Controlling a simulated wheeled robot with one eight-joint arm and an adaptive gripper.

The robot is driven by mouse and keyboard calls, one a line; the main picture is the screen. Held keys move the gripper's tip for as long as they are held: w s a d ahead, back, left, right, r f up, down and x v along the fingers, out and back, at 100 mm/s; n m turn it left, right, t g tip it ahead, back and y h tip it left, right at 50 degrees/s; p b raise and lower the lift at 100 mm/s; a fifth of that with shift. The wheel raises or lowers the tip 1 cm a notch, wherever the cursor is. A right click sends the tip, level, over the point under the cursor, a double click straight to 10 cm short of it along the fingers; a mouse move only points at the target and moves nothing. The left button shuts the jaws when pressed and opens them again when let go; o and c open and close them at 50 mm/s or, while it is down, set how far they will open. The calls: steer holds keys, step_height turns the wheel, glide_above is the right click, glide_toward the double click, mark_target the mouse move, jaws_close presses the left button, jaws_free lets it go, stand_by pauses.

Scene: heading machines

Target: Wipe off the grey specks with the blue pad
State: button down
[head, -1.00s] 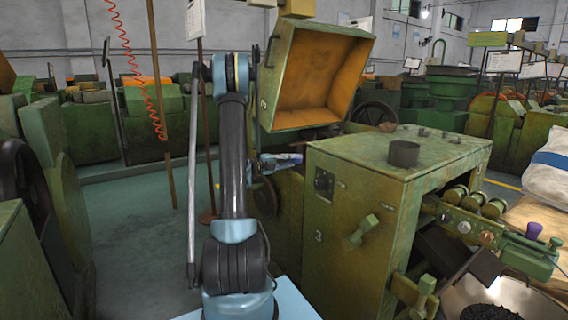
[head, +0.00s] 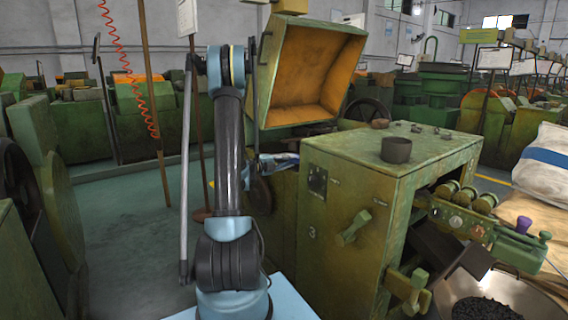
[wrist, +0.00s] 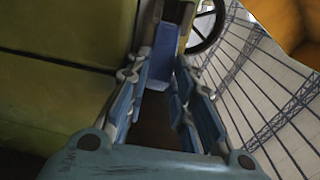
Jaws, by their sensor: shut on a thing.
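I cannot make out any grey specks for certain in either view.
The green machine (head: 345,222) has a raised lid (head: 308,75), orange inside. A bowl (head: 510,290) is at lower right.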

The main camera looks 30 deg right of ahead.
mark_target(277, 162)
steer(key=shift+s+d, duration=0.2)
steer(key=shift+s, duration=1.85)
steer(key=shift+f, duration=0.1)
steer(key=shift+w, duration=0.1)
steer(key=shift+w+a, duration=0.15)
steer(key=shift+w, duration=0.8)
steer(key=shift+w+a+r, duration=0.1)
steer(key=shift+w, duration=1.45)
steer(key=shift+w+a+r, duration=0.1)
steer(key=shift+w, duration=1.4)
steer(key=shift+w+a+f, duration=0.1)
steer(key=shift+w, duration=0.9)
steer(key=shift+w+a+f, duration=0.1)
steer(key=shift+w, duration=0.85)
steer(key=shift+r, duration=0.15)
steer(key=shift+r, duration=2.9)
